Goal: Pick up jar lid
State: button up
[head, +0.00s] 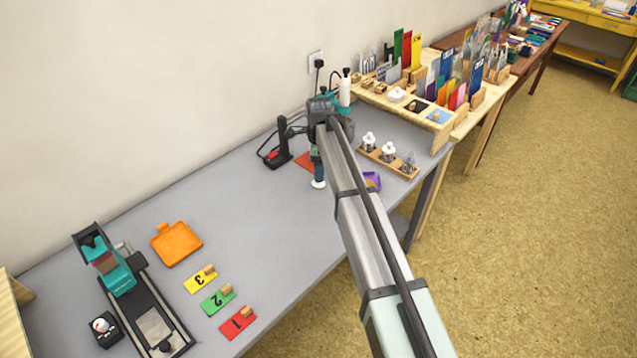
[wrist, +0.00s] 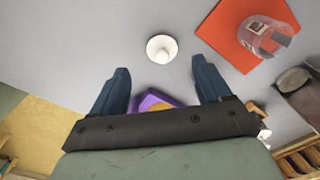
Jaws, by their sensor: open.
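The jar lid (wrist: 161,48) is a small white round piece with a raised knob, lying on the grey table. In the head view the white lid (head: 318,184) shows just below my gripper (head: 318,172). In the wrist view my gripper (wrist: 159,68) is open, its two blue fingers apart. The lid appears centred between the finger lines, slightly beyond the tips, with nothing held. A clear glass jar (wrist: 262,38) is on an orange-red mat (wrist: 232,50) to the upper right. Whether the fingers have reached the lid's height I cannot tell.
A purple tray (head: 373,181) with something yellow inside lies near the table's front edge, partly behind my gripper in the wrist view. A wooden rack (head: 388,163) holds jars, two with white lids. A black stand (head: 279,150) is behind. The table's middle is clear.

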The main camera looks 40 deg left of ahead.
jog(key=shift+a+f, duration=0.15)
jog(key=shift+f, duration=2.5)
jog(key=c, duration=1.1)
jog(key=shift+r, duration=0.15)
jog(key=r, duration=0.9)
jog(key=shift+w+r, duration=0.2)
jog(key=w+a+r+n, duration=0.1)
jog(key=w+a+n, duration=0.1)
jog(key=a+n, duration=0.1)
jog(key=w+a+n, duration=0.3)
jog(key=n, duration=0.2)
jog(key=w+a+r+n, duration=0.1)
jog(key=w+a+n, duration=0.2)
jog(key=n, duration=0.1)
jog(key=shift+a+r+t, duration=0.25)
jog(key=shift+r+t, duration=0.1)
jog(key=shift+t, duration=0.05)
